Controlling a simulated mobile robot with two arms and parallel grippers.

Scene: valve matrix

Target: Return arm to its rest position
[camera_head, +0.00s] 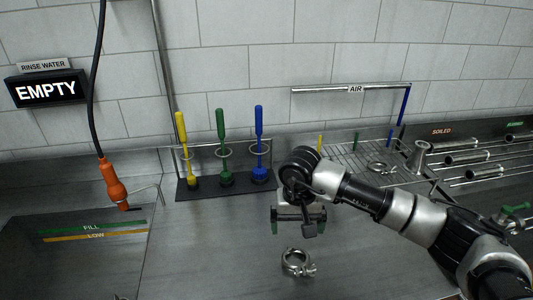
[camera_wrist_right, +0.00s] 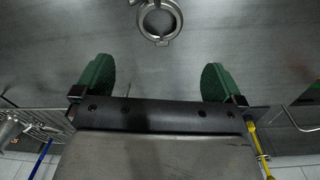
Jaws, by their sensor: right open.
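My right arm reaches in from the lower right in the head view. Its right gripper (camera_head: 299,226) hangs over the steel counter, with the fingers pointing down. In the right wrist view the two green finger pads of the right gripper (camera_wrist_right: 158,82) stand wide apart with nothing between them. A metal ring clamp (camera_head: 297,262) lies on the counter below and in front of the gripper. It also shows beyond the fingertips in the wrist view (camera_wrist_right: 160,20), apart from both pads. My left gripper is in neither view.
A rack with yellow (camera_head: 182,145), green (camera_head: 221,145) and blue brushes (camera_head: 259,142) stands behind the gripper. A wire drying rack (camera_head: 350,155) and metal pipe parts (camera_head: 465,157) are at right. An orange nozzle (camera_head: 112,181) hangs over the sink at left.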

